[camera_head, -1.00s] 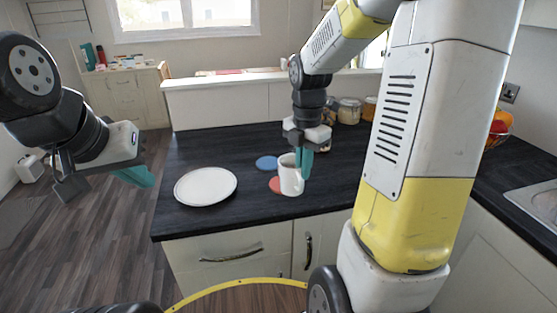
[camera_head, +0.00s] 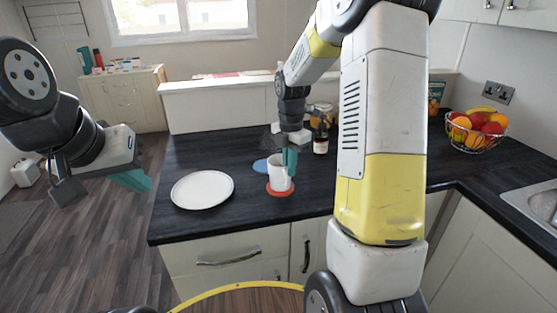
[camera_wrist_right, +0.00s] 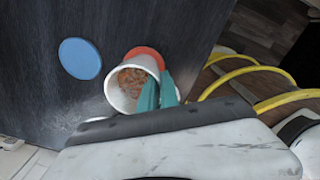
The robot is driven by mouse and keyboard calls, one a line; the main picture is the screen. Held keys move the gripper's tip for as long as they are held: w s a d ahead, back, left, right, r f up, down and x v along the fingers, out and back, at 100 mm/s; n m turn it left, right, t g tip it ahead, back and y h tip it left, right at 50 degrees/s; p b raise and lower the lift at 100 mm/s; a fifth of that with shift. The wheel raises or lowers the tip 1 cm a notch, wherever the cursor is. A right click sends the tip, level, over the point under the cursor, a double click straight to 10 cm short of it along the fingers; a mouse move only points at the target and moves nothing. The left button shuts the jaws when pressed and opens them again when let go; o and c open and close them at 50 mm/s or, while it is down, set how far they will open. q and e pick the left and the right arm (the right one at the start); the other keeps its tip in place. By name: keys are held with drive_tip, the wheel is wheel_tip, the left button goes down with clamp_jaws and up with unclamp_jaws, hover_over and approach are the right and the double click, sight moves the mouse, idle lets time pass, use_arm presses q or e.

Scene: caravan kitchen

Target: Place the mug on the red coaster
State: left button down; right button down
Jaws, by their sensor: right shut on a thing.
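The white mug (camera_head: 279,181) stands upright at the red coaster (camera_head: 281,193), with the coaster's rim showing around its base. I cannot tell whether its base touches the coaster. In the right wrist view, the mug (camera_wrist_right: 125,96) has brownish contents, and the red coaster (camera_wrist_right: 146,53) shows partly behind it. My right gripper (camera_head: 290,171) is shut on the mug's side, its teal fingers pointing down; they also show in the right wrist view (camera_wrist_right: 158,93). My left gripper (camera_head: 102,186) is open and empty, left of the counter, with its fingers wide apart.
A blue coaster (camera_head: 262,165) lies just behind the mug. A white plate (camera_head: 202,191) lies to the left. A dark bottle (camera_head: 320,139) and jars stand behind right. A fruit basket (camera_head: 477,131) and sink (camera_head: 540,203) are further right.

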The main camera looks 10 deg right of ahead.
drive_tip(key=c, duration=2)
unclamp_jaws()
drive_tip(key=shift+f, duration=0.1)
drive_tip(key=o, duration=0.4)
wheel_tip(320, 180, up, 12)
drive_tip(key=s+a+r+m+t+y, duration=0.1)
drive_tip(key=s+a+r+m+t, duration=0.1)
drive_tip(key=s+m, duration=0.9)
drive_tip(key=s+a+r+m+t+y, duration=0.1)
drive_tip(key=s+m+t, duration=0.3)
drive_tip(key=s+m, duration=0.7)
drive_tip(key=shift+s+a+r+m, duration=0.3)
drive_tip(key=shift+a+r+m, duration=0.35)
drive_tip(key=shift+m, duration=0.35)
